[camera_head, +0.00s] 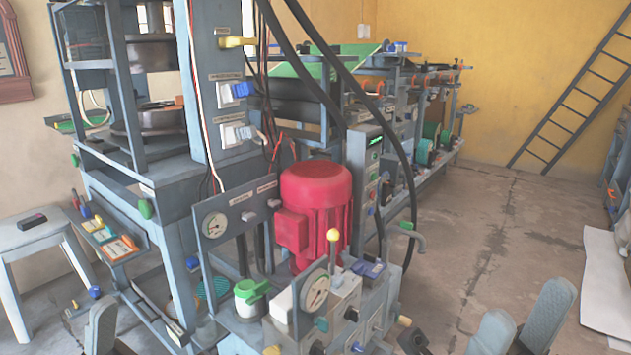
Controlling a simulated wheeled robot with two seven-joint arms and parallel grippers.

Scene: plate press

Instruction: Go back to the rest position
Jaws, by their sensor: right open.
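My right gripper (520,322) is at the bottom right of the head view, with its two grey fingers apart and nothing seen between them. It is over the floor, to the right of the press's control unit. Part of my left gripper (101,326) shows at the bottom left edge; only one finger is clear, so its opening cannot be told. The plate press (170,190) stands at the left with its blue-grey frame. Its control unit (345,300) has gauges, a yellow-knobbed lever (333,236) and a red motor (316,212) behind it.
A small stool (40,238) with a dark object on it stands at the far left. A long machine line (430,130) runs back behind the motor. A ladder (578,90) leans on the yellow wall.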

